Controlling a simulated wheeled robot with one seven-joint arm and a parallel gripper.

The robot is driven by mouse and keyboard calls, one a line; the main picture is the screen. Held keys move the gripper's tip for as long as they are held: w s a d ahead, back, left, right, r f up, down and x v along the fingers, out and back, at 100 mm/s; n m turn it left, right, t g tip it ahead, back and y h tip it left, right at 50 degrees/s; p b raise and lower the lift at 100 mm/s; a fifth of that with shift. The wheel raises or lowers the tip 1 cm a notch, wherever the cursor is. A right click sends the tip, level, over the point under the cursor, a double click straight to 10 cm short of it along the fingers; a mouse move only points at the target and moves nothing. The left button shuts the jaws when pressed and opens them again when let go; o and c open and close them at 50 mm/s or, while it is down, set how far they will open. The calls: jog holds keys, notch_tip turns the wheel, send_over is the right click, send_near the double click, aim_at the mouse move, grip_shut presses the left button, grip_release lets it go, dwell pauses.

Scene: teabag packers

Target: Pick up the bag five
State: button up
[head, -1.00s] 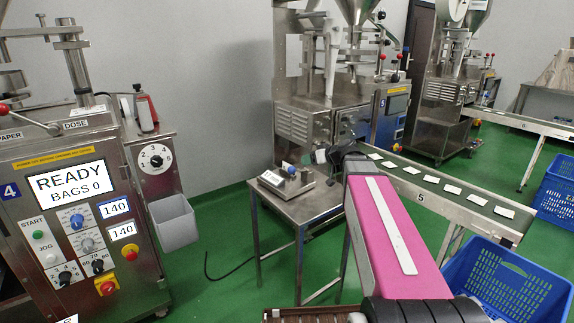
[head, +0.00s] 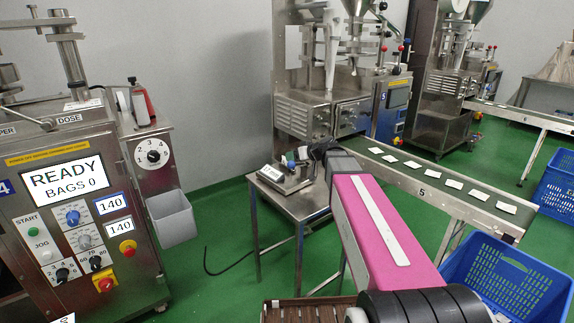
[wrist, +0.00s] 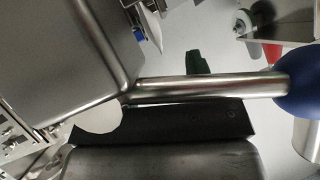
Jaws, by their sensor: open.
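Several small pale bags (head: 454,184) lie in a spaced row on the dark belt of the conveyor marked 5 (head: 422,191). None shows a readable number of its own, so I cannot tell which is bag five. My gripper (head: 322,151) is at the far end of my pink arm, small and dark, above the small steel table and left of the belt's near end. It is open, and no bag shows in it. The wrist view shows steel surfaces, a rod with a blue knob (wrist: 300,96) and a dark strip, with no clear bag there.
Machine 5 (head: 325,105) stands behind. Machine 4 (head: 75,215) with a grey bin (head: 172,218) is at left. A blue crate (head: 525,275) is at lower right.

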jog(key=x, duration=0.3)
jog(key=shift+s, duration=0.1)
grip_shut()
jog(key=shift+r, duration=0.1)
